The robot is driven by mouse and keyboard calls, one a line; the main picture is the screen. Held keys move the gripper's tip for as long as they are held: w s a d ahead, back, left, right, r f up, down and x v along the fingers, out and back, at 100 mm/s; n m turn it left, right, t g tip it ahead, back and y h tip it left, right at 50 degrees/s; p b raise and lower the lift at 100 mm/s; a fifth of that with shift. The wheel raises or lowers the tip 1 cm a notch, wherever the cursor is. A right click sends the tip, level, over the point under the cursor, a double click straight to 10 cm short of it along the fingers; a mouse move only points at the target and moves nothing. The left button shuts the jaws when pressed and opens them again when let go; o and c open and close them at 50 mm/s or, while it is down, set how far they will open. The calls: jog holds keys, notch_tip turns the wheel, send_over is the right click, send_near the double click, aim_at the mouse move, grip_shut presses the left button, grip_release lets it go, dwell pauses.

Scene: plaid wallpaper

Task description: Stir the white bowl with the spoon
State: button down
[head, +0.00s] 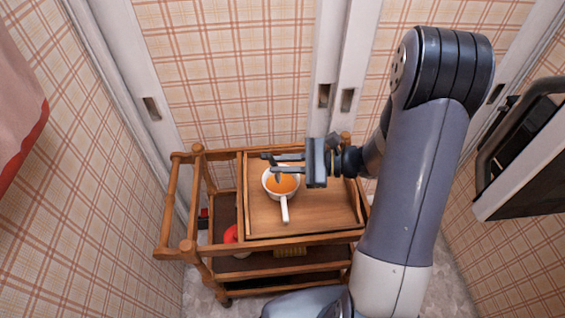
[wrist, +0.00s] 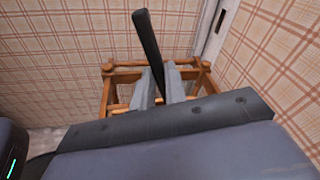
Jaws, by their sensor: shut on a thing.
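The white bowl (head: 268,190) holds an orange liquid and has a white handle pointing toward me. It stands on the upper wooden tray of a cart in the head view. My gripper (head: 273,163) is over the bowl's far rim, reaching in from the right. In the wrist view my gripper (wrist: 160,88) is shut on the dark spoon (wrist: 147,45), whose handle sticks up between the fingers. The spoon's lower end is hard to make out in the head view. I cannot tell how deep it sits in the liquid.
The wooden cart (head: 190,247) has a raised rail at left and a lower shelf with a red object (head: 231,234). The tray (head: 325,212) is bare right of the bowl. Plaid walls stand close around, and a dark-framed object (head: 525,150) juts in at right.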

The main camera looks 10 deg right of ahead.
notch_tip(320, 180, up, 5)
jog(key=p, duration=0.4)
dwell(0.3)
dwell(0.4)
